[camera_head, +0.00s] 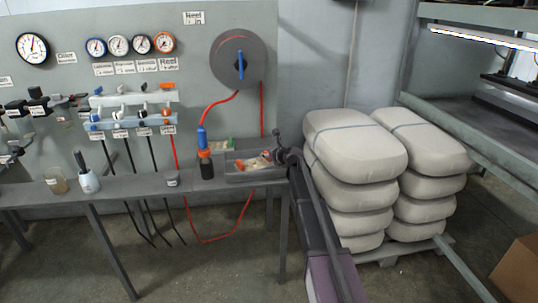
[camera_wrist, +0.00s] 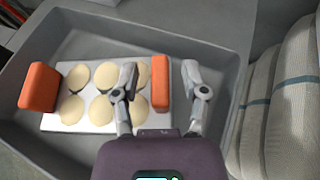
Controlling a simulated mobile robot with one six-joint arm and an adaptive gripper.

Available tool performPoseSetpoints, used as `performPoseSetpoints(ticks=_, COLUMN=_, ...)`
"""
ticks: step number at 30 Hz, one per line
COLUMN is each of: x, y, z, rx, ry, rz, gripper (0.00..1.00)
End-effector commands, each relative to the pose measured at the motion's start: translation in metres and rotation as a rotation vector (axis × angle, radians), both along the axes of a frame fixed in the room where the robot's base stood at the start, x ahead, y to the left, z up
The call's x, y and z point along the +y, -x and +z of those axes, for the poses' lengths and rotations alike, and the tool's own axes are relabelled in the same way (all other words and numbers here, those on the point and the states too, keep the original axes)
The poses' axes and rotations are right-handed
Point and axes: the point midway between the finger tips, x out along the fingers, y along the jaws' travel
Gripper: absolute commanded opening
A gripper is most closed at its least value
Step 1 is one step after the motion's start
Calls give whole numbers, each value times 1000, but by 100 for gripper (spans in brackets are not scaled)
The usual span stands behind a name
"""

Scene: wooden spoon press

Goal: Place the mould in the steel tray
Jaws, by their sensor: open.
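The mould (camera_wrist: 103,122) is a white plate with several round cream-coloured discs and an orange block-like handle at each end. In the wrist view it lies inside the grey steel tray (camera_wrist: 226,75), slightly tilted in the picture. My gripper (camera_wrist: 159,78) is open, with one fingertip on each side of the mould's right orange handle (camera_wrist: 160,92). The mould shows there only small.
Stacked pale sacks (camera_head: 355,150) stand on a pallet just right of the bench. A blue-and-orange tool (camera_head: 204,155) stands left of the tray. A hose reel (camera_head: 222,65) hangs on the wall behind.

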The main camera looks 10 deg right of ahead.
Motion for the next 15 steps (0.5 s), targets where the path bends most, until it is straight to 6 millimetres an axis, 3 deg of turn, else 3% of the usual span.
performPoseSetpoints(ticks=8, x=-7, y=17, z=10, rx=0, ry=-1, rz=0, gripper=57)
performPoseSetpoints(ticks=15, x=-20, y=49, z=25, rx=0, ry=0, rz=-1, gripper=57)
